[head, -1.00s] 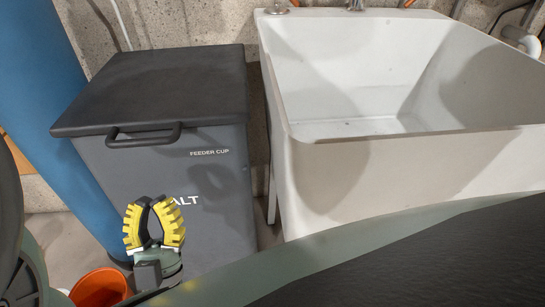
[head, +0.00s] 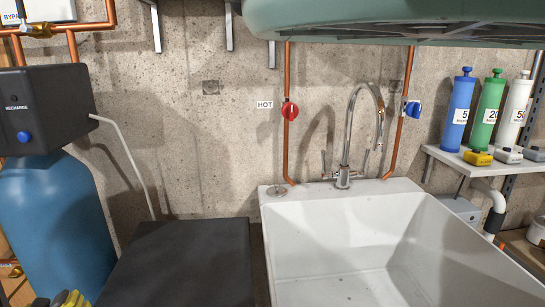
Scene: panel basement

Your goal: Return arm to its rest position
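My gripper (head: 68,298) shows only as yellow ribbed fingertips at the bottom left edge of the head view. It is beside the front left of the dark salt bin's closed lid (head: 182,262). The rest of the gripper is below the picture, and whether the fingers are open or shut is not clear.
A white utility sink (head: 340,205) with a chrome faucet (head: 344,175) is right of the bin. A blue tank (head: 52,220) with a black control head (head: 45,108) stands left. Copper pipes carry red (head: 289,111) and blue (head: 413,109) valves. A shelf (head: 470,165) holds filter cartridges.

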